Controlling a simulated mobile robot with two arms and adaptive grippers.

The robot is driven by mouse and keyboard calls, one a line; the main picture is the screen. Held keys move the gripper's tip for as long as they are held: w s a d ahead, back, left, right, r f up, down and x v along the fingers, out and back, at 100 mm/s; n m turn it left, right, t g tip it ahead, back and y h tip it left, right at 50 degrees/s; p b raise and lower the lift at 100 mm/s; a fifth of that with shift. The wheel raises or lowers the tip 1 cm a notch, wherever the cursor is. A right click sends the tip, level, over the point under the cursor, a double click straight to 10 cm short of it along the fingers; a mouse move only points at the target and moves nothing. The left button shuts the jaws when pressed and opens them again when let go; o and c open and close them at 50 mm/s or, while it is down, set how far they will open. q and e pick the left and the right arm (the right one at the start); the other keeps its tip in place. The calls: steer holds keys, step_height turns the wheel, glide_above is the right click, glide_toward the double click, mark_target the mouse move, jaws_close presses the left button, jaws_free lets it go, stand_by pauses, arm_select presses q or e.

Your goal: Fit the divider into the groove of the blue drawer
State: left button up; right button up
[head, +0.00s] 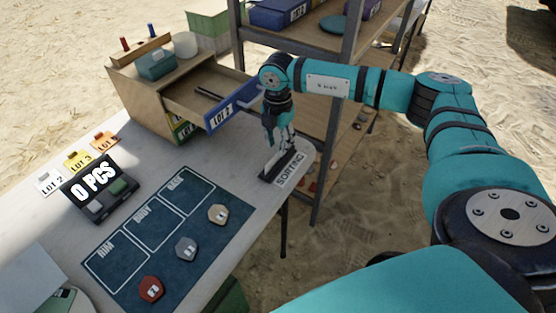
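The blue-fronted drawer (232,108), labelled LOT 2, is pulled out of the wooden cabinet (140,90). A dark strip (208,93) shows inside it; I cannot tell whether this is the groove. A dark holder labelled SORTING (289,170) stands at the table's right edge. My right gripper (280,142) points down just above it, to the right of the drawer front. A pale shape shows around its fingertips, but I cannot tell whether the fingers are closed on it. The divider is not clearly distinguishable. My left gripper is out of view.
A dark mat (165,255) carries several hexagonal pieces, including a red one (151,289). A 0 PCS display (96,190) and LOT cards (77,160) stand left. A shelf post (335,130) rises close behind my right arm.

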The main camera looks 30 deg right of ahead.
mark_target(278, 157)
step_height(278, 157, down, 4)
steer(key=shift+f+b, duration=0.1)
steer(key=shift+b, duration=1.15)
jaws_close()
